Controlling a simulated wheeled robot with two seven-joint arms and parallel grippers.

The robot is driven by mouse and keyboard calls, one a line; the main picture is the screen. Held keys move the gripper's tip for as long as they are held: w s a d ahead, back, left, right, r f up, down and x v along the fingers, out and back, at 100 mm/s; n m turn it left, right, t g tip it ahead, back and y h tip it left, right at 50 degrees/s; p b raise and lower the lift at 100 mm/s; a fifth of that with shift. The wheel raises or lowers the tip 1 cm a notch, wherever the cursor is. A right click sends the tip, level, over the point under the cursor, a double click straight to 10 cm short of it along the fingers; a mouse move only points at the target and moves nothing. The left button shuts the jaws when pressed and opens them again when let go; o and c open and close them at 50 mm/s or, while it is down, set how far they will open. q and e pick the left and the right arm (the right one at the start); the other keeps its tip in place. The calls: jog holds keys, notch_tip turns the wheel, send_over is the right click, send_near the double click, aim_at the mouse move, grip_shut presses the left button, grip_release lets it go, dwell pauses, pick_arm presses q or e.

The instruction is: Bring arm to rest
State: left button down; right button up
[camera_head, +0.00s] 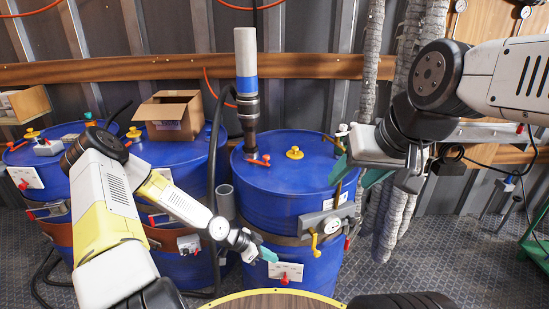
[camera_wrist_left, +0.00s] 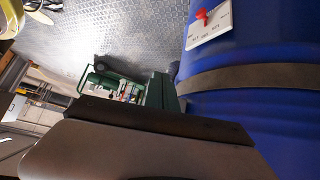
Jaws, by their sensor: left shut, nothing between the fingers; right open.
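My left arm comes in from the left, bent at the elbow. Its gripper (camera_head: 266,253) has teal fingers, is shut and empty, and sits in front of the lower part of the middle blue drum (camera_head: 270,207). My right arm comes in from the upper right. Its gripper (camera_head: 356,174) is open and empty, with teal fingers apart, in front of the right side of the same drum's top. I cannot tell whether it touches the drum.
More blue drums (camera_head: 176,158) stand at left, one carrying an open cardboard box (camera_head: 169,113). A grey pipe (camera_head: 246,75) rises from the middle drum. A round yellow-edged surface (camera_head: 273,300) is at the bottom. A green cart (camera_head: 537,232) stands right, with open floor before it.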

pick_arm(q)
jog(key=a+r+n+y, duration=0.25)
jog(key=a+r, duration=0.25)
jog(key=r, duration=0.3)
jog(key=a+r+n+t+y, duration=0.1)
jog(key=a+r+y, duration=0.2)
jog(key=a+r, duration=0.35)
jog(key=a+r+n+y, duration=0.2)
jog(key=a+r, duration=0.1)
jog(key=r, duration=0.7)
jog(key=s+d+r+n+t+h, duration=0.1)
jog(key=s+r+n, duration=0.6)
jog(key=s+r, duration=1.1)
notch_tip(320, 180, up, 2)
jog(key=shift+s+d+n+t, duration=0.15)
jog(key=shift+d+n+t, duration=0.3)
jog(key=shift+t, duration=0.45)
